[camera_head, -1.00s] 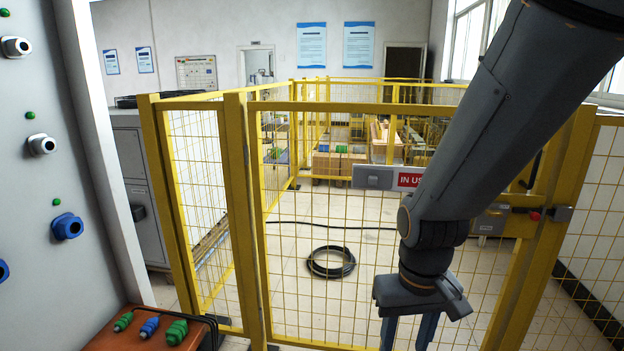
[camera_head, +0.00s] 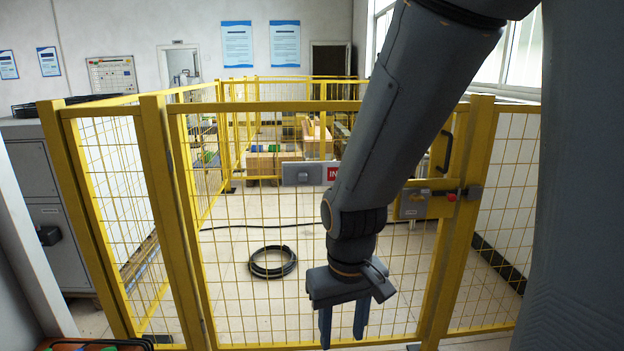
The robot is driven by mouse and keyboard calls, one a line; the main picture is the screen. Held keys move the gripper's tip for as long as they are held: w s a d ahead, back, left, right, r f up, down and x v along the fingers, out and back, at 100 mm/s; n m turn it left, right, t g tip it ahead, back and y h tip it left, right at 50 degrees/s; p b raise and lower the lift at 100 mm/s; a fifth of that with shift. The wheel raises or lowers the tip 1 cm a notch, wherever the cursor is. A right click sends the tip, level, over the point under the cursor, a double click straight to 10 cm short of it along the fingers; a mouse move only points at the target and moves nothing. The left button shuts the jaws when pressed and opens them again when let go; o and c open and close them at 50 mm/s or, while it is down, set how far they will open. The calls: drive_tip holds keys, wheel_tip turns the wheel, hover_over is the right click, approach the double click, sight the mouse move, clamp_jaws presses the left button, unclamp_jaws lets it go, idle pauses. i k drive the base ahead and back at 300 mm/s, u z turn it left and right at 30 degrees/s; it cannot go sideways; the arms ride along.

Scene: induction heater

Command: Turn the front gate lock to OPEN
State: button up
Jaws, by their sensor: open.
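The yellow mesh front gate (camera_head: 250,210) stands shut across the view. A grey lock box (camera_head: 412,204) with a red knob (camera_head: 451,197) sits at its right edge, beside the gate post (camera_head: 466,200). A black handle (camera_head: 442,152) is above the lock. My gripper (camera_head: 342,325) points down in front of the gate, open and empty, below and left of the lock. The lock's markings are too small to read.
Behind the gate, a coiled black hose (camera_head: 272,262) lies on the pale floor. Cartons (camera_head: 265,162) stand farther back. A grey cabinet (camera_head: 38,200) is at the left, and a brown surface with connectors (camera_head: 95,345) shows at the bottom left. More fence continues at the right.

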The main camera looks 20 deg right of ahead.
sight(413, 198)
drive_tip(key=u, duration=1.35)
drive_tip(key=k, duration=1.05)
drive_tip(key=z, duration=1.7)
drive_tip(key=i, duration=0.5)
drive_tip(key=z, duration=0.1)
